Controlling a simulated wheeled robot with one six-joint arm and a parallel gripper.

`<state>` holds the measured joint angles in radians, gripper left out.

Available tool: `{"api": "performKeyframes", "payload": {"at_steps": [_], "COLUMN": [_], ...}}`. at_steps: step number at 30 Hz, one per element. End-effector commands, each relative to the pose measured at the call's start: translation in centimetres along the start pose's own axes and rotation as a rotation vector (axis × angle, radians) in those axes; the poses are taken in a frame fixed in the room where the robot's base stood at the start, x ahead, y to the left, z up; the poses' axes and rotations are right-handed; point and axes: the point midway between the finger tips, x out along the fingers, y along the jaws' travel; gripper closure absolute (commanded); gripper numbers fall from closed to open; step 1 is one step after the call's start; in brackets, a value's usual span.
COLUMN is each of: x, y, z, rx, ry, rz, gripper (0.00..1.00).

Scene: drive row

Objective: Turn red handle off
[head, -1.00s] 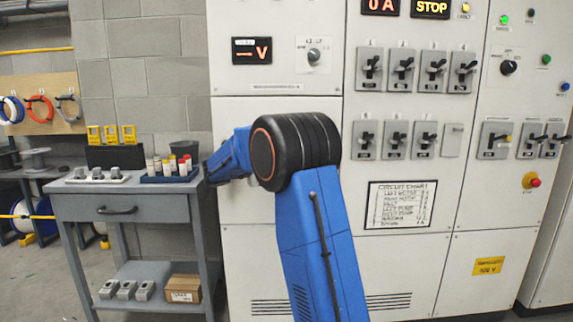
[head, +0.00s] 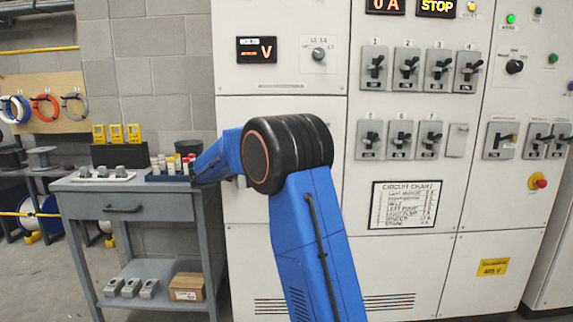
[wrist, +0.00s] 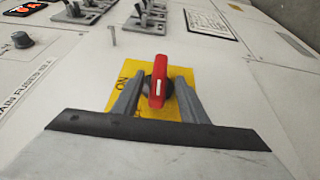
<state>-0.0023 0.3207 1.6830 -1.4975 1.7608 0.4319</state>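The red handle (wrist: 158,82) shows in the wrist view, on a yellow plate (wrist: 136,72) marked ON at its left. Its white line runs along its length, roughly up and down in the picture. My gripper (wrist: 160,78) is open, with one grey finger on each side of the handle. Narrow gaps seem to show between handle and fingers; I cannot tell whether either touches. In the head view my blue arm hides the handle and the gripper.
The cabinet front (head: 400,275) carries several black switches (head: 408,68), a circuit chart (head: 405,205) and a red push button (head: 540,183). A grey workbench (head: 135,186) with small parts stands left of the cabinet. A dark knob (wrist: 22,40) shows in the wrist view.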

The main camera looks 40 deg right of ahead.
Motion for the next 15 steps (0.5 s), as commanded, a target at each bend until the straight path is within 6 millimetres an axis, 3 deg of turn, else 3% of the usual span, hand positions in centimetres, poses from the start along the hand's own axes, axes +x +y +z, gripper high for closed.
{"api": "performKeyframes", "payload": {"at_steps": [9,15], "x": [-6.6,-9.8], "y": [-0.1,0.0], "z": [-0.1,-0.1], "rx": [0.0,0.001], "ry": [0.002,0.003], "rz": [0.0,0.0], "gripper": [0.61,0.61]}}
